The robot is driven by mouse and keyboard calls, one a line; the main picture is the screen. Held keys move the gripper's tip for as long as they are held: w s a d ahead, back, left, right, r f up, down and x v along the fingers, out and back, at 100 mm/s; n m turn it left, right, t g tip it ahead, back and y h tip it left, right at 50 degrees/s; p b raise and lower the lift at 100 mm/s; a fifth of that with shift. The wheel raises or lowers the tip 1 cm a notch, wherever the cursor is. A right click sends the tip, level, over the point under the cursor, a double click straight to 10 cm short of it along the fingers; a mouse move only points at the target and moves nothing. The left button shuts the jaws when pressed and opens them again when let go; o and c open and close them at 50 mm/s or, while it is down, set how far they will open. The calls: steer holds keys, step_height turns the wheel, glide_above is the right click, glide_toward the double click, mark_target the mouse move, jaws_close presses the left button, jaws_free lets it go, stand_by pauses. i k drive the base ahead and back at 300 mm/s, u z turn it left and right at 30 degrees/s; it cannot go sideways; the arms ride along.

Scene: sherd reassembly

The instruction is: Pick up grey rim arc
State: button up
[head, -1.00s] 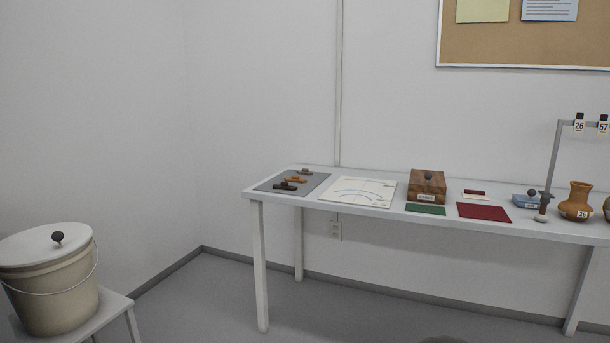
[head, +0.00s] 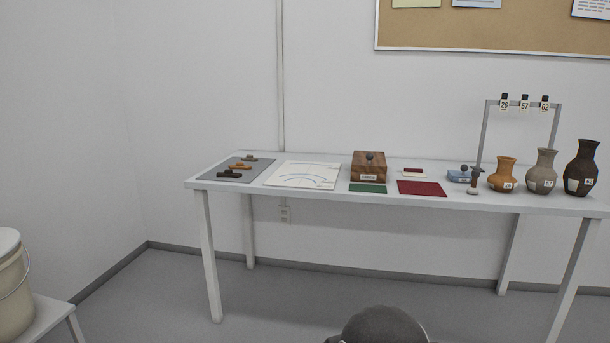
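Three small sherd pieces lie on a grey mat (head: 215,175) at the left end of the white table. The rearmost is a grey-brown piece (head: 249,157), the nearest in colour to a grey rim arc, though it is too small to make out its shape well. An orange piece (head: 240,167) lies in the middle and a dark brown piece (head: 228,174) at the front. A dark rounded part of my own body shows at the bottom edge. My gripper's fingers are not in view, well apart from the sherds.
On the white table (head: 330,198) are a white sheet with a blue arc (head: 305,170), a wooden box (head: 369,168), green (head: 367,188) and red (head: 422,188) mats, a tag stand (head: 483,135) and three vases (head: 541,172). A bucket (head: 12,290) stands at lower left. The floor before the table looks clear.

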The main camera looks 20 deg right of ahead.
mark_target(249, 158)
steer(key=u, duration=0.4)
steer(key=i, duration=1.45)
steer(key=u, duration=0.05)
